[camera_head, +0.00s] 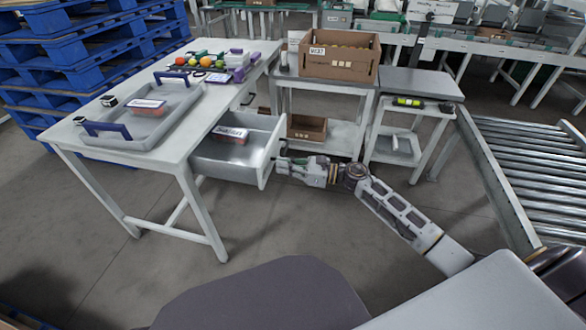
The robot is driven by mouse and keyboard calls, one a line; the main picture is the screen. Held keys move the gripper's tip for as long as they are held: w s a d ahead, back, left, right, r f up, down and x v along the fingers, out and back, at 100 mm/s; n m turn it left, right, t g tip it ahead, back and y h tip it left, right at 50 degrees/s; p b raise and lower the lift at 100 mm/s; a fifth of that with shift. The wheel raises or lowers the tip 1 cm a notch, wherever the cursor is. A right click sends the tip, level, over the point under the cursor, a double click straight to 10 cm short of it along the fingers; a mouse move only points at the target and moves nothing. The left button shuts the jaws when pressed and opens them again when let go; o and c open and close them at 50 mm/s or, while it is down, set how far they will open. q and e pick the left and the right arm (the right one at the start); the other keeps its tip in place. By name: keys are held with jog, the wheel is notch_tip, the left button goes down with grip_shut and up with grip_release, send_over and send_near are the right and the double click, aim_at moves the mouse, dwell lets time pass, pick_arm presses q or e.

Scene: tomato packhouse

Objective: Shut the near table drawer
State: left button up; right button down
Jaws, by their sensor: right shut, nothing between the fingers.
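The near table drawer (265,153) is pulled out from the right side of the white table (179,158). A small labelled box (230,135) lies inside it. My right gripper (281,165) reaches in from the right and is shut with nothing in it. Its fingertips are at the outer side of the drawer front, close to or touching it; I cannot tell which. My left gripper is out of view.
A grey tray (178,107) with a labelled box and several tomatoes (193,62) are on the table. A cart with a cardboard crate (338,68) stands behind the drawer. A roller conveyor (530,165) is at right. The floor before the drawer is clear.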

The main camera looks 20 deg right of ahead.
aim_at(267, 163)
jog(key=shift+x, duration=0.8)
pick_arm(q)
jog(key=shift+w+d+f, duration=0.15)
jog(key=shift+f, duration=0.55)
pick_arm(e)
jog(key=shift+w+a, duration=0.35)
jog(key=shift+a, duration=0.25)
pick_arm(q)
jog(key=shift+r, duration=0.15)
pick_arm(e)
jog(key=shift+w+a, duration=0.1)
